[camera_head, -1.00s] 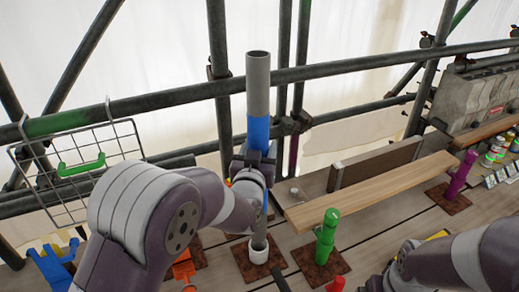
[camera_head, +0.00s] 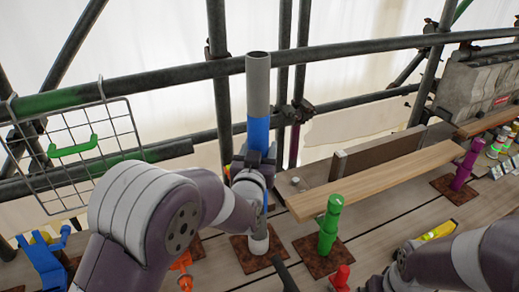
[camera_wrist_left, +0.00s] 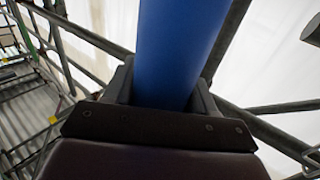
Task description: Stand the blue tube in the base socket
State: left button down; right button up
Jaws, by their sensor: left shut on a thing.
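The tube (camera_head: 258,85) stands upright, with a grey top, a blue middle and a grey lower part. My left gripper (camera_head: 256,160) is shut around it at the blue part. In the left wrist view the blue surface of the tube (camera_wrist_left: 178,50) lies between the jaws of my left gripper (camera_wrist_left: 164,92). The white round base socket (camera_head: 259,245) sits on a rusty plate. The tube's lower end is in line with the socket and meets its mouth; my arm partly hides this spot, so I cannot tell how deep it sits.
A green post (camera_head: 328,228) on a rusty plate stands right of the socket. A wooden plank (camera_head: 375,185) lies behind it. A blue clamp-like object (camera_head: 45,262) and orange object (camera_head: 181,265) are near my left arm.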

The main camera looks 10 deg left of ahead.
pick_arm(q)
jog(key=shift+f+b, duration=2.35)
jog(key=shift+f, duration=0.15)
jog(key=shift+c, duration=1.4)
grip_release()
jog(key=shift+o, duration=1.4)
jog(key=shift+f, duration=0.15)
jog(key=shift+f, duration=0.1)
jog(key=s+f+b, duration=0.1)
jog(key=s, duration=0.8)
jog(key=shift+b, duration=0.4)
